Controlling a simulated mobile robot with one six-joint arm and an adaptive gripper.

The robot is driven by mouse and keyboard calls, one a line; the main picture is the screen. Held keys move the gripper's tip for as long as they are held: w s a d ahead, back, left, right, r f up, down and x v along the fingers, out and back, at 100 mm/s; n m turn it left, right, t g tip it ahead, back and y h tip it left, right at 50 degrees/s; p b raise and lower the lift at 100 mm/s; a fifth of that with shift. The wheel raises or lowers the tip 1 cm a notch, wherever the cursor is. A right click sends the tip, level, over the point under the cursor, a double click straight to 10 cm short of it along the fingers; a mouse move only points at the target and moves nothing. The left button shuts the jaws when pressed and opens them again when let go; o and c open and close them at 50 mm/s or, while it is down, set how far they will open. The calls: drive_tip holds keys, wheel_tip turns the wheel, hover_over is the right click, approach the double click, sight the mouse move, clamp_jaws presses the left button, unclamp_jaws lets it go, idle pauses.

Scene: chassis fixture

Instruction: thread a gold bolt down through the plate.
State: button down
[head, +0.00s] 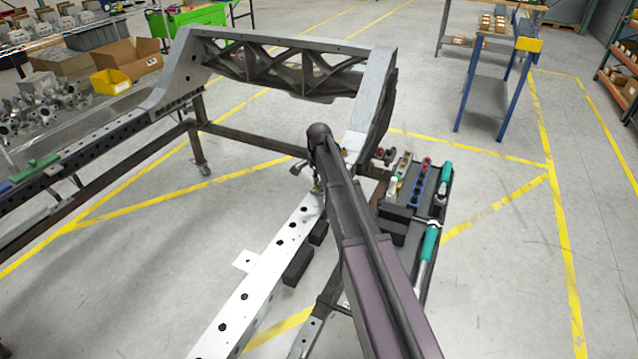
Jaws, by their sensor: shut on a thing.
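My arm reaches from the lower right to the middle of the head view. My gripper (317,183) is mostly hidden behind the arm's dark end; only a small part shows, low over the far end of the plate. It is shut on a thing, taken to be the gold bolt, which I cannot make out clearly. The plate (262,273) is a long pale metal strip with a row of dark holes and a small side tab. I cannot tell whether the bolt touches a hole.
The grey chassis frame (377,85) rises behind the gripper. A dark tool tray (437,185) with teal-handled tools stands right of the arm. Dark blocks (299,265) sit beside the plate. A yellow bin (110,82) is at the left.

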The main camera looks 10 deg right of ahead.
drive_tip(key=shift+m, duration=0.5)
drive_tip(key=shift+c, duration=2.3)
unclamp_jaws()
wheel_tip(320, 180, up, 9)
drive_tip(key=p, duration=0.9)
